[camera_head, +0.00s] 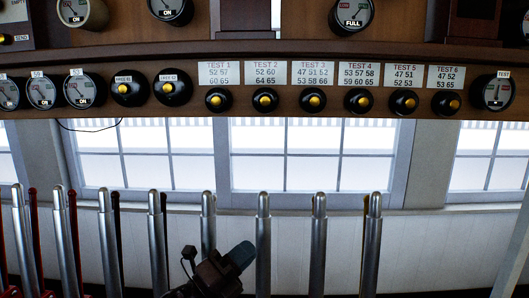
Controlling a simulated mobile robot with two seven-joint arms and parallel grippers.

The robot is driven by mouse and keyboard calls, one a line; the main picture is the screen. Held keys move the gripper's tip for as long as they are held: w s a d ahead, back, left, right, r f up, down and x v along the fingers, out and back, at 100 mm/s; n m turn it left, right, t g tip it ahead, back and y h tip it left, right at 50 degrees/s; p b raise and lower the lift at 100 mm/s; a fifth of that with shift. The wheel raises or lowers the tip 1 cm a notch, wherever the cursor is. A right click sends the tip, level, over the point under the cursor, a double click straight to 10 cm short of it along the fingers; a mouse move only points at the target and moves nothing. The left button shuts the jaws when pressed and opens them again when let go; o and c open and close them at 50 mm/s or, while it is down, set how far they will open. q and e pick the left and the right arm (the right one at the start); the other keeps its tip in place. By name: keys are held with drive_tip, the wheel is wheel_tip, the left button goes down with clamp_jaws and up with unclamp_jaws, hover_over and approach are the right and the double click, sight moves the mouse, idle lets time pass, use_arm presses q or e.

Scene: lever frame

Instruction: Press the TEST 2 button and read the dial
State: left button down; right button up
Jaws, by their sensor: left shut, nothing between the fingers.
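The TEST 2 button (265,99) is a yellow knob in a round black housing on the brown wooden shelf. Its white label (265,73) reads TEST 2, with the numbers 52 60 and 64 65 under it. The TEST dial (498,92) is a round gauge at the right end of the same row. Its needle looks close to upright, but the small lettering is hard to read. My left gripper (240,256) is dark, shut and empty. It is low in the picture, well below the TEST 2 button and apart from it. My right gripper is not in view.
A row of upright levers with silver handles (263,230) spans the lower picture, close around my left gripper. Other TEST buttons, such as TEST 1 (218,100) and TEST 3 (314,101), flank TEST 2. Windows (300,155) lie behind. The space just below the shelf looks clear.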

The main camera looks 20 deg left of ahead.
sight(265, 100)
use_arm(q)
drive_tip(key=w+d+r+m+g+h+p, duration=0.1)
drive_tip(key=w+d+r+m+g+h, duration=0.15)
drive_tip(key=r+m+g, duration=0.55)
drive_tip(key=w+d+r+m+g+h, duration=0.1)
drive_tip(key=d+r+m, duration=0.35)
drive_tip(key=m, duration=0.65)
drive_tip(key=w+a+r+m+t+y, duration=0.2)
drive_tip(key=w+a+r+y, duration=0.1)
drive_tip(key=r, duration=0.5)
drive_tip(key=w+a+r+m+t+y+p, duration=0.1)
drive_tip(key=w+a+r+m+y, duration=0.1)
drive_tip(key=r+y, duration=0.4)
wheel_tip(265, 100, up, 2)
drive_tip(key=shift+w+a+r+m+t, duration=0.2)
drive_tip(key=shift+w+a+m+t, duration=0.2)
drive_tip(key=shift+a+m, duration=0.3)
drive_tip(key=shift+d+y, duration=0.1)
drive_tip(key=shift+y, duration=0.15)
drive_tip(key=shift+w+a+p, duration=0.35)
drive_tip(key=shift+w+a, duration=0.05)
drive_tip(key=shift+w, duration=1)
drive_tip(key=shift+w+a+p, duration=0.35)
drive_tip(key=shift+w, duration=1.05)
drive_tip(key=shift+w+a+p, duration=0.35)
drive_tip(key=shift+w+a, duration=0.05)
drive_tip(key=shift+w, duration=1)
